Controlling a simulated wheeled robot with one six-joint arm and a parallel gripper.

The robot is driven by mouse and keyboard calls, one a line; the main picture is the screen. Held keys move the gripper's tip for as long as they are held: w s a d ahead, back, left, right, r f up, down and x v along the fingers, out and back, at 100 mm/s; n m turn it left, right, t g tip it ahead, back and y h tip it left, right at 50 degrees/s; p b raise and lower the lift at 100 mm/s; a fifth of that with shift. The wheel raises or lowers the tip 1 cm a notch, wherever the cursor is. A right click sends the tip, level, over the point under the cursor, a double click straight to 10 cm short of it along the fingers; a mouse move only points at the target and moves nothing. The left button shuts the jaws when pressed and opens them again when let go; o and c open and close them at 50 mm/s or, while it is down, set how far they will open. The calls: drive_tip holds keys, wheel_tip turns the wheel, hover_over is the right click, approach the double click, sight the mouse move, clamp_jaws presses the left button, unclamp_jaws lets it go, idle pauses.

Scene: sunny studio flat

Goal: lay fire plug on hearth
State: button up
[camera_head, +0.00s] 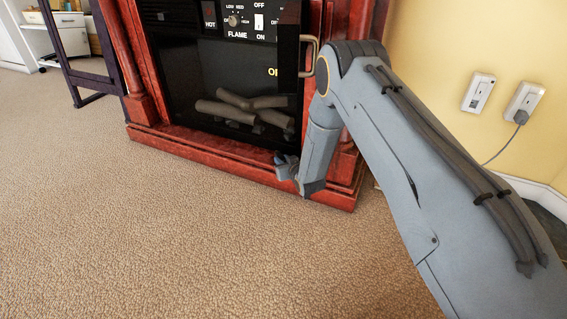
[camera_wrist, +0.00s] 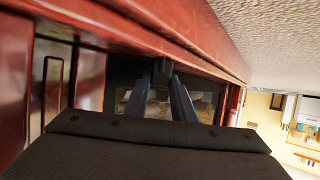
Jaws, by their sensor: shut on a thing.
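The hearth is the red-brown wooden base (camera_head: 225,152) along the foot of the electric fireplace. My gripper (camera_head: 281,161) is low at the hearth's front, right of its middle. In the wrist view my gripper's two fingers (camera_wrist: 162,76) close on a small dark grey thing (camera_wrist: 162,69), which appears to be the fire plug. The head view does not show its shape clearly, and I cannot tell whether it touches the hearth. The hearth's red wood (camera_wrist: 205,42) runs close beside the fingers in the wrist view.
The fireplace's black front (camera_head: 235,75) has its log insert and control panel behind my gripper. On the yellow wall at right are a socket without a plug (camera_head: 479,92) and another with a grey corded plug (camera_head: 520,117). Beige carpet (camera_head: 150,220) is clear in front.

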drive_tip(key=shift+r, duration=0.1)
drive_tip(key=o, duration=1.1)
drive_tip(key=shift+c, duration=0.2)
drive_tip(key=shift+s, duration=0.1)
drive_tip(key=p+v, duration=0.6)
drive_tip(key=v, duration=0.6)
drive_tip(key=shift+d, duration=0.1)
